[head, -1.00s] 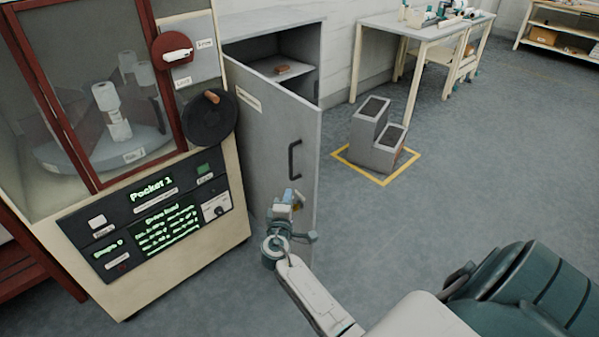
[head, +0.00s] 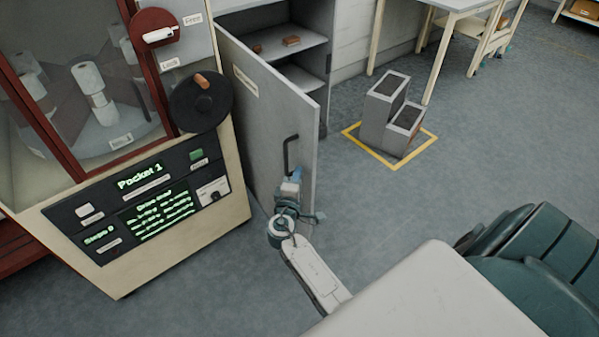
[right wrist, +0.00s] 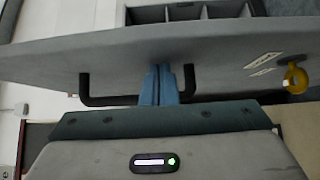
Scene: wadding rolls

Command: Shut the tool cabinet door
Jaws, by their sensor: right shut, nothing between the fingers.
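The grey tool cabinet (head: 275,18) stands behind the cream machine, and its door (head: 262,125) is swung open toward me. Shelves show through the gap. The door has a black bar handle (head: 287,155) near its free edge. My right gripper (head: 296,174) is shut and empty at the front face of the door, by the lower part of the handle. In the right wrist view its blue fingers (right wrist: 159,84) cover the middle of the handle bar (right wrist: 105,100). I cannot tell whether they touch the door. My left gripper is not in view.
The cream machine (head: 200,240) with a black knobbed wheel (head: 200,102) stands close left of the door. A grey stepped block (head: 385,120) stands in a yellow floor outline to the right. A table (head: 450,5) is behind it. The floor between is clear.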

